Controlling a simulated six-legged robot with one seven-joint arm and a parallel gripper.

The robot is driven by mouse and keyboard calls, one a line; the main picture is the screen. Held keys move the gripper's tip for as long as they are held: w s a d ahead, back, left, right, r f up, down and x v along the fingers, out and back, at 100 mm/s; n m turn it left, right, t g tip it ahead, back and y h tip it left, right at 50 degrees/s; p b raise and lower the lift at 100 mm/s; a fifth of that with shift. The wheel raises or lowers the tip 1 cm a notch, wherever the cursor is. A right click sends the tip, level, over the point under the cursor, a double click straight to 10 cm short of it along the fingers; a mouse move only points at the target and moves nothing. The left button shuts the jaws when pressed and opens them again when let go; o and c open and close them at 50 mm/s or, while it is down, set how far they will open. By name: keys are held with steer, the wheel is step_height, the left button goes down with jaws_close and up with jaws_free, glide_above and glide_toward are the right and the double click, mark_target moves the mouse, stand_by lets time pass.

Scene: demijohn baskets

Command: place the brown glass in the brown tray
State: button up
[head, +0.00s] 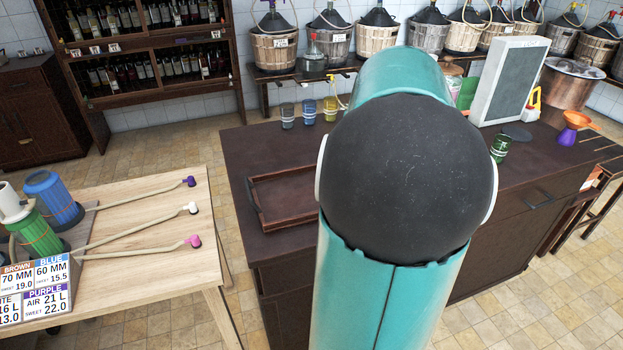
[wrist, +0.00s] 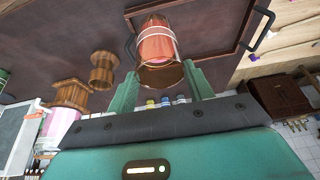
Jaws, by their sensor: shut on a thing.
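The brown glass (wrist: 158,46), see-through amber-brown with pale bands, is between the fingers of my gripper (wrist: 161,70) in the wrist view. My gripper is shut on it. The brown tray (head: 285,195) lies on the left part of the dark counter in the head view and looks empty where it shows. Its rim also shows in the wrist view (wrist: 244,35), with a dark handle beyond it. The glass appears over the tray area; its height above it I cannot tell. In the head view my own arm hides the gripper, the glass and the tray's right end.
Grey (head: 287,115), blue (head: 309,111) and yellow (head: 330,109) glasses stand at the counter's back edge. A green glass (head: 500,148), a framed board (head: 508,80) and a purple-orange funnel (head: 570,128) are to the right. A light wooden table (head: 150,235) stands left, across a gap.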

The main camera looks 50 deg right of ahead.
steer(key=w+d+f, duration=0.4)
steer(key=w+f, duration=0.8)
steer(key=shift+f, duration=0.3)
steer(key=shift+f, duration=0.15)
steer(key=o, duration=1.4)
steer(key=shift+o, duration=0.2)
